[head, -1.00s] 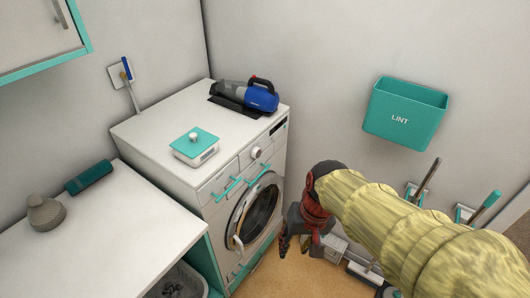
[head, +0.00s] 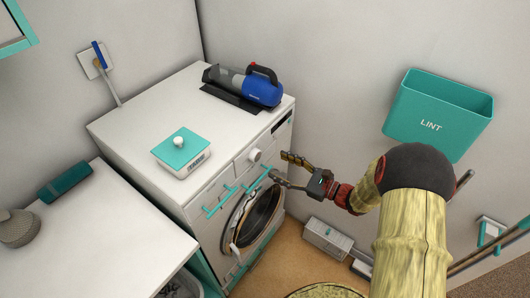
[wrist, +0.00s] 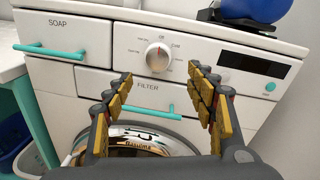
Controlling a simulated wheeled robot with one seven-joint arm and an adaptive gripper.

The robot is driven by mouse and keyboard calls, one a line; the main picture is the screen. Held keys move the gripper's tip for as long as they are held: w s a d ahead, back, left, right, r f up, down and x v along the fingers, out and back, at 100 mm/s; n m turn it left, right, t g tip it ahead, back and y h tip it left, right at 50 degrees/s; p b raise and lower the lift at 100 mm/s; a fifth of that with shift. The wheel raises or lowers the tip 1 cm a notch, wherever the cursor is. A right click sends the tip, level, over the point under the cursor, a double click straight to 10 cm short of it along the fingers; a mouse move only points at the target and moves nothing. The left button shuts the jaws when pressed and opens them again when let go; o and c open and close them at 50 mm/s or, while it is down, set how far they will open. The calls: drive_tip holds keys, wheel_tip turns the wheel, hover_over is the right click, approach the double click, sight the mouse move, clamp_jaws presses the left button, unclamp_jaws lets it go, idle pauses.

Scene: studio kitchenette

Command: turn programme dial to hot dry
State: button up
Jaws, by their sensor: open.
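The programme dial (wrist: 158,57) is a round white knob with a red mark, set in the upper front panel of the white machine (head: 140,112). In the wrist view small labels ring it; "Off" and "Cold" look readable, the rest are too small. The dial (head: 255,155) also shows in the head view. My gripper (wrist: 164,85) is open and empty, its yellow-padded fingers spread to either side below the dial and apart from it. In the head view my gripper (head: 279,165) is just right of the machine's front.
Teal handles mark the soap drawer (wrist: 62,38) and filter drawer (wrist: 137,92). A dark display (wrist: 254,64) is right of the dial. A blue handheld vacuum (head: 260,90) and teal-lidded box (head: 182,152) rest on top. A teal lint bin (head: 438,115) hangs on the wall.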

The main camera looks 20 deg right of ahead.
sight(258, 157)
drive_tip(key=x, duration=0.2)
drive_tip(key=b+x, duration=0.1)
drive_tip(key=x, duration=0.4)
drive_tip(key=shift+w+a+r, duration=0.15)
drive_tip(key=shift+a+r, duration=0.2)
drive_tip(key=shift+a, duration=0.1)
drive_tip(key=shift+c, duration=1.2)
drive_tip(key=c, duration=0.9)
